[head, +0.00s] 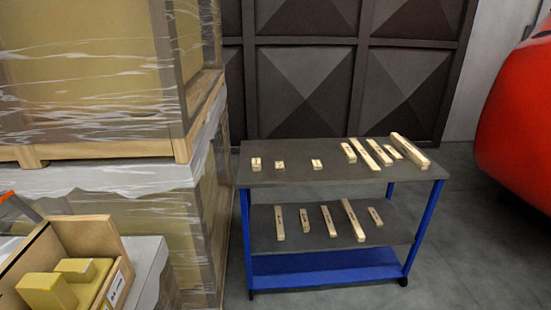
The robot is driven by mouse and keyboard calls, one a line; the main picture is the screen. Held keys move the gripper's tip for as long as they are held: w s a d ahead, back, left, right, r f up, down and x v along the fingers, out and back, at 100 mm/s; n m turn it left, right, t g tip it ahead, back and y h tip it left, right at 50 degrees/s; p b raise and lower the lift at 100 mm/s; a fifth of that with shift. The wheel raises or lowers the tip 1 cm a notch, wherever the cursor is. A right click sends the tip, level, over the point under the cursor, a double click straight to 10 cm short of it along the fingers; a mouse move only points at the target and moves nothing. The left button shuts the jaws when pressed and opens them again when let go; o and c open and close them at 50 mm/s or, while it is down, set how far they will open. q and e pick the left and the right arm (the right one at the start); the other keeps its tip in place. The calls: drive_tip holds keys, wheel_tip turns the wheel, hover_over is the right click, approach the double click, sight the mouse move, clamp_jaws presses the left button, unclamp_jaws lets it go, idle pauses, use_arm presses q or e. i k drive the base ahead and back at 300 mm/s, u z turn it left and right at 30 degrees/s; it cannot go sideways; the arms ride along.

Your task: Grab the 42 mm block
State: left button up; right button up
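Several pale wooden blocks lie on a trolley far in front of me. On its grey top shelf (300,178) are three short blocks: a left one (256,164), a middle one (280,165) and a right one (316,164). Longer blocks lie at the right of that shelf, among them a thick one (409,150) at the far right end. More blocks, such as a long one (353,220), lie on the lower shelf (300,242). Dark marks on the blocks are too small to read, so I cannot tell which is 42 mm. Neither gripper shows.
Plastic-wrapped pallets (100,90) are stacked at the left. A wooden box (85,238) with yellow blocks stands at the lower left. The trolley has blue legs (425,228). A large red rounded body (520,110) is at the right. Grey floor (470,260) is clear right of the trolley.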

sight(256, 161)
drive_tip(key=i, duration=1.9)
drive_tip(key=u, duration=0.65)
